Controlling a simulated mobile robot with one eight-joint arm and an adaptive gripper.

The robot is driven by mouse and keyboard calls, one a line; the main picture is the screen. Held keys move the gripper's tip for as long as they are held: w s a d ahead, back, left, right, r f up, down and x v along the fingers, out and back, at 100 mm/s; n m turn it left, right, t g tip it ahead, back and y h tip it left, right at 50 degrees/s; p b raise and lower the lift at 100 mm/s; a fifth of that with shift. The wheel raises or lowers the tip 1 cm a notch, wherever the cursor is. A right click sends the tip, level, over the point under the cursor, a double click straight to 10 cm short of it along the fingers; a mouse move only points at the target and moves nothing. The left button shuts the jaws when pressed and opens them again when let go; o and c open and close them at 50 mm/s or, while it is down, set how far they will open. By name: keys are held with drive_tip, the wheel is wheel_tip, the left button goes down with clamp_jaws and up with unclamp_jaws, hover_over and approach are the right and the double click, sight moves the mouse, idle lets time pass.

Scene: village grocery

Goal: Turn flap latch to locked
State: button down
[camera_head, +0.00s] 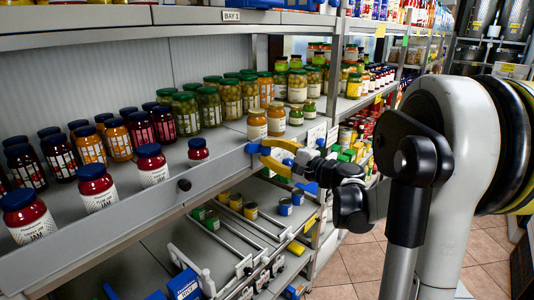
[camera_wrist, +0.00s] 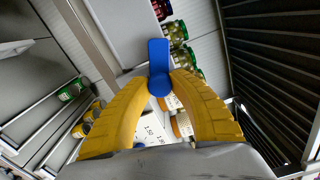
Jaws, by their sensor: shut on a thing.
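The flap latch is a small blue lever (camera_wrist: 158,55) with a rounded end. In the wrist view it points up the picture, its round end between my fingertips. In the head view the blue latch (camera_head: 252,148) sits at the front edge of the shelf, left of my fingertips. My gripper (camera_head: 263,153) has yellow curved fingers. It also shows in the wrist view (camera_wrist: 159,84), shut on the latch. The fingers hide part of the latch, and I cannot tell whether it is locked.
Red jam jars (camera_head: 96,187) and green-lidded jars (camera_head: 186,114) stand on the shelf. Two jars (camera_head: 257,124) stand just behind my fingertips. Lower racks (camera_head: 230,225) hold cans. The tiled aisle (camera_head: 355,262) is clear at lower right.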

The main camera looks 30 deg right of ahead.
drive_tip(key=shift+n, duration=2)
drive_tip(key=c, duration=1.1)
unclamp_jaws()
drive_tip(key=v, duration=1.2)
drive_tip(key=shift+a, duration=0.1)
